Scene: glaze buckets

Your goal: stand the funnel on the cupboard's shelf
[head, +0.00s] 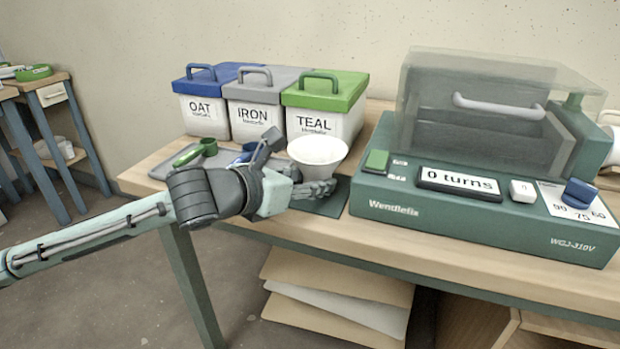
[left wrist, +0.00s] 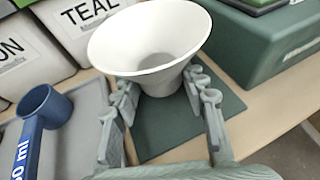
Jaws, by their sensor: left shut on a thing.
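The white funnel (head: 318,151) is upright, wide mouth up, at the front of the bench beside the TEAL bucket. My left gripper (head: 312,187) reaches it from the left and front. In the left wrist view the funnel (left wrist: 150,40) sits between the two fingers of the gripper (left wrist: 162,84), which are shut on its lower part. Its narrow end is over the dark green mat (left wrist: 185,125); I cannot tell whether it touches. My right gripper is not in view. I cannot make out the cupboard or its shelf for certain.
Lidded buckets OAT (head: 205,116), IRON (head: 255,120) and TEAL (head: 325,124) stand behind. A grey tray (left wrist: 85,140) holds a green scoop (head: 195,152) and a blue scoop (left wrist: 45,108). A large green machine (head: 470,214) reading "0 turns" stands right. Boards (head: 340,290) lie below the bench.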

